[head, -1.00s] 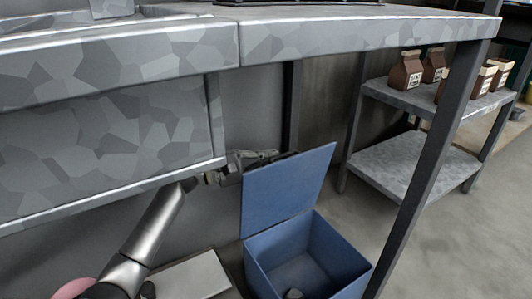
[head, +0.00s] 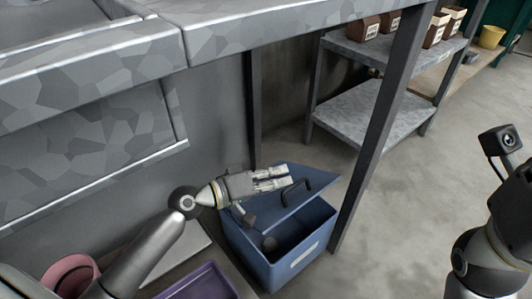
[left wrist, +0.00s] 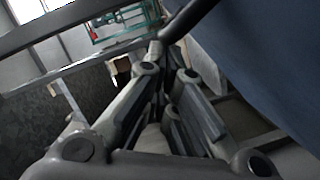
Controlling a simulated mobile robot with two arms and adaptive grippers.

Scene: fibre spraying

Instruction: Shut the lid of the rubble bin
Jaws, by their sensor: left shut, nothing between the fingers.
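The blue rubble bin (head: 306,262) stands on the floor under the table. Its blue lid (head: 312,182) is tilted down over the opening, partly closed, with a gap at the front showing a grey lump (head: 270,243) inside. A dark handle (head: 297,188) sits on the lid's upper face. My left gripper (head: 285,178) is shut and empty at the lid's upper face, beside the handle; whether it touches is unclear. In the left wrist view the shut fingers (left wrist: 165,75) lie beside the blue lid (left wrist: 265,55). My right gripper is out of sight; only its arm shows.
A table leg (head: 378,135) stands close to the bin's right. A purple tray (head: 205,284) and a pink container (head: 70,272) are at lower left. A metal shelf (head: 355,110) with brown cartons stands behind.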

